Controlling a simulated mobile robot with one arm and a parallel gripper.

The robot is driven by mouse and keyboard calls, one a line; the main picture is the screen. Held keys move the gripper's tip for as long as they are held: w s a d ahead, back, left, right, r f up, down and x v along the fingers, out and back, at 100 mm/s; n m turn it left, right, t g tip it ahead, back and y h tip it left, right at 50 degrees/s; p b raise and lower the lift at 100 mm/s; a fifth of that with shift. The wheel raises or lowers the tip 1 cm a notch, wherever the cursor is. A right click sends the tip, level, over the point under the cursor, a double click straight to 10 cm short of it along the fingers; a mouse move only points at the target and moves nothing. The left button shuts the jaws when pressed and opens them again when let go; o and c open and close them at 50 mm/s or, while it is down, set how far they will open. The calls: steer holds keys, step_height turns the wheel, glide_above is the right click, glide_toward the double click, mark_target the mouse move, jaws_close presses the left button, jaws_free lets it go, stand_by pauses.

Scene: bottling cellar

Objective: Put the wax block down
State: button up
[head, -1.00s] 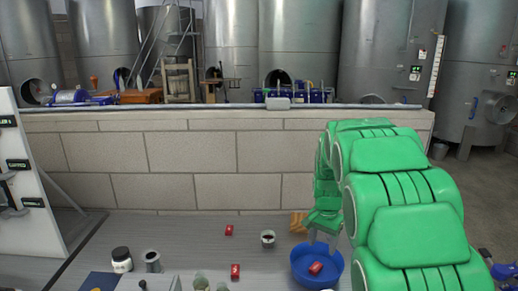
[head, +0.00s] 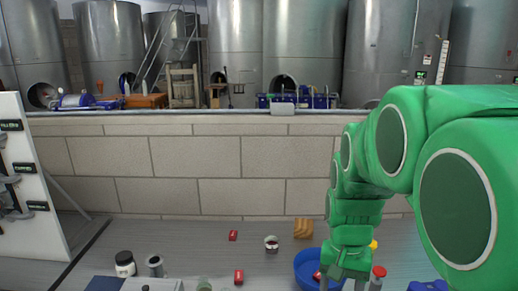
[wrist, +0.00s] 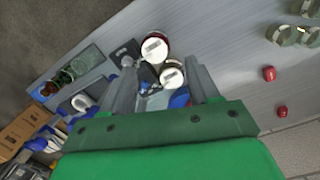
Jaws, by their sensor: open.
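Small red blocks that look like wax show in the head view. One (head: 233,235) lies at the back of the grey surface and another (head: 239,276) lies nearer. A third red piece (head: 317,275) is in the blue bowl (head: 308,262), partly hidden. I cannot tell which one the task means. My gripper (head: 343,284) is open at the bowl's right side, its fingertips low in the picture. In the wrist view my gripper (wrist: 162,72) is open, with no block seen between its fingers. Two red blocks (wrist: 269,73) lie off to the right there.
A small cup (head: 271,244) and a tan block-like item (head: 303,228) stand behind the bowl. A red-capped bottle (head: 378,272) is close right of my gripper. A dark-lidded jar (head: 124,262) and a metal cup (head: 155,265) stand left. A block wall (head: 195,165) closes the back.

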steer(key=s+a+n, duration=0.2)
steer(key=s+n, duration=0.2)
steer(key=s, duration=1.5)
steer(key=shift+s+g, duration=0.2)
steer(key=shift+g, duration=0.2)
stand_by(5.7)
